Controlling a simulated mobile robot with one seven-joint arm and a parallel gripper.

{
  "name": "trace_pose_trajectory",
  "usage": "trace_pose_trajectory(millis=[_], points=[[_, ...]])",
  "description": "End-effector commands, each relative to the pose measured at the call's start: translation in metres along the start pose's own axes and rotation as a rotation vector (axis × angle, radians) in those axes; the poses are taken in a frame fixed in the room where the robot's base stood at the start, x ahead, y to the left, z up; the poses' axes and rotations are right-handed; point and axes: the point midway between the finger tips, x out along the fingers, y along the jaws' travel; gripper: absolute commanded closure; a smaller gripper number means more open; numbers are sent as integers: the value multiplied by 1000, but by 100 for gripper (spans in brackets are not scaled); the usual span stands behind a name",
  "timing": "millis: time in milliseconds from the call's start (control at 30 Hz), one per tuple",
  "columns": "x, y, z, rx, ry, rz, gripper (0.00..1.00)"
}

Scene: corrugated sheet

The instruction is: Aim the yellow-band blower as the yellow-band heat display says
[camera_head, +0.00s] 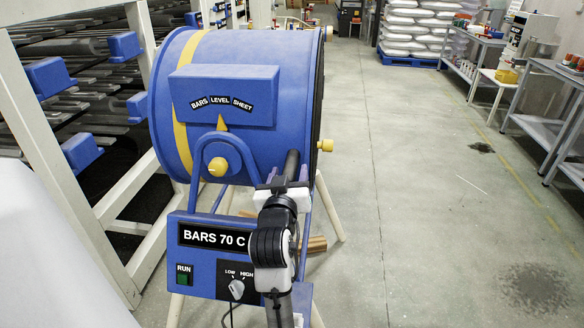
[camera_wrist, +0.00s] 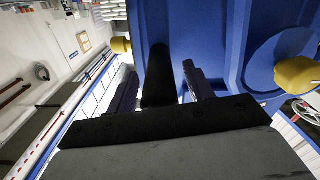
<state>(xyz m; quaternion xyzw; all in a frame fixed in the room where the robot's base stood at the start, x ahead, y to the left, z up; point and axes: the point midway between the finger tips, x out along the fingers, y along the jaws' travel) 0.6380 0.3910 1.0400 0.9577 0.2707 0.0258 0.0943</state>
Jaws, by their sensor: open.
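The yellow-band blower (camera_head: 235,60) is a blue drum with a yellow band (camera_head: 181,130) near its left end. Its curved scale (camera_head: 221,104) reads BARS, LEVEL, SHEET. The yellow pointer (camera_head: 221,123) points up at LEVEL. The heat display (camera_head: 213,237) on the blue box below reads BARS 70 C. A dark handle bar (camera_head: 292,163) stands out from the drum's right side. My gripper (camera_head: 283,185) is at this bar. In the wrist view the bar (camera_wrist: 158,75) lies between my two open fingers, with gaps on both sides. Contact is not visible.
The box carries a green RUN button (camera_head: 183,279) and a LOW–HIGH knob (camera_head: 237,289). A yellow side knob (camera_head: 218,167) sits at the pivot. A rack (camera_head: 60,150) of dark sheets stands close on the left. The floor (camera_head: 400,200) to the right is clear.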

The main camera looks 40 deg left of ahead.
Motion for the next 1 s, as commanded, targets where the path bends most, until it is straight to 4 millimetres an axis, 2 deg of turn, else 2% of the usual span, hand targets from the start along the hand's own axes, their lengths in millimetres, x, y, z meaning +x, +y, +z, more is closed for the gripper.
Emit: trace_pose_trajectory(millis=[433, 800, 1000], points=[[-1, -1, 0, 0, 0, 0, 49], [-1, -1, 0, 0, 0, 0, 98], [-1, -1, 2, 6, 1, 0, 100]])
